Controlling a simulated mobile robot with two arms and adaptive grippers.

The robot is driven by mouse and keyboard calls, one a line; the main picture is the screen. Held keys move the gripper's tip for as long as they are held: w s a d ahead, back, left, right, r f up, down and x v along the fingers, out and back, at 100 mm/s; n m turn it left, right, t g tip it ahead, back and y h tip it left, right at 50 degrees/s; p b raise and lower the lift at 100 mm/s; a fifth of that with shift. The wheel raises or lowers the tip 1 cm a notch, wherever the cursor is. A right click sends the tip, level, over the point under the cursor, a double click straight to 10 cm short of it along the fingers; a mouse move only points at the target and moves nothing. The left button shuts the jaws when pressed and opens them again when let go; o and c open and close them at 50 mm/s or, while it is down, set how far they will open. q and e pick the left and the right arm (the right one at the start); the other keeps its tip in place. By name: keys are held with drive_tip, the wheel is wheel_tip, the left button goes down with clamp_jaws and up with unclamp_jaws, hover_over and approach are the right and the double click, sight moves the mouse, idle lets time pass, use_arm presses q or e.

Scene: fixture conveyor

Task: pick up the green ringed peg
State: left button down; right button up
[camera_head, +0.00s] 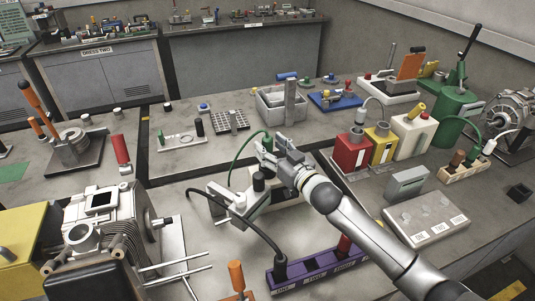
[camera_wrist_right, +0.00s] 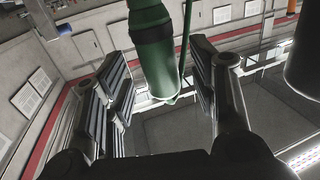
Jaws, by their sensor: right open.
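A green cylinder with a darker ring band (camera_wrist_right: 158,62), which looks like the green ringed peg, hangs into the wrist view from the top. It lies between the two fingers of my right gripper (camera_wrist_right: 162,78), with a visible gap on each side. In the head view its green part (camera_head: 267,144) shows small at the fingertips of my right gripper (camera_head: 272,148), partly hidden by them. A thin green cable runs beside it. My right gripper is open. My left gripper is out of view.
A white fixture with black plugs (camera_head: 228,200) stands just below my right gripper. A purple socket strip (camera_head: 318,270) lies nearer. Red, yellow and white boxes stand right of the gripper, the red box (camera_head: 352,152) nearest.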

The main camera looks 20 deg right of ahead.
drive_tip(key=shift+x, duration=1.1)
clamp_jaws()
